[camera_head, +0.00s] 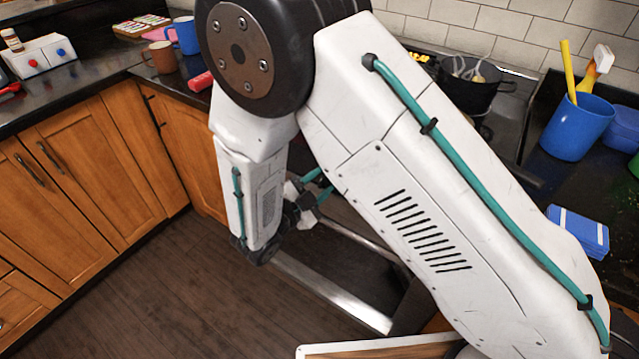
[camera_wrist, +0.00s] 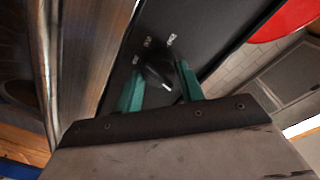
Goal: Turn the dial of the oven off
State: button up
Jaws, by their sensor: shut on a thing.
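In the wrist view, the dark oven dial (camera_wrist: 157,72) sits on a black panel (camera_wrist: 110,90) with a few small light marks beside it. A short white mark shows on the dial, toward the wrist side. My gripper (camera_wrist: 160,84) has its two teal fingers on either side of the dial and is shut on it. In the head view my arm covers most of the oven. My gripper shows only in part there, and the dial is hidden.
A metal oven handle bar (camera_head: 330,290) lies below my wrist. A dark pot (camera_head: 472,85) is on the stove behind my arm. A blue mug (camera_head: 185,36) is at back left. The floor (camera_head: 170,280) is clear.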

jog(key=shift+a+n, duration=0.1)
jog(key=shift+n, duration=1)
jog(key=shift+o, duration=0.2)
jog(key=o, duration=1)
jog(key=shift+c, duration=0.2)
jog(key=v, duration=0.7)
jog(key=shift+s+a, duration=0.2)
jog(key=shift+a, duration=0.1)
jog(key=shift+f, duration=0.1)
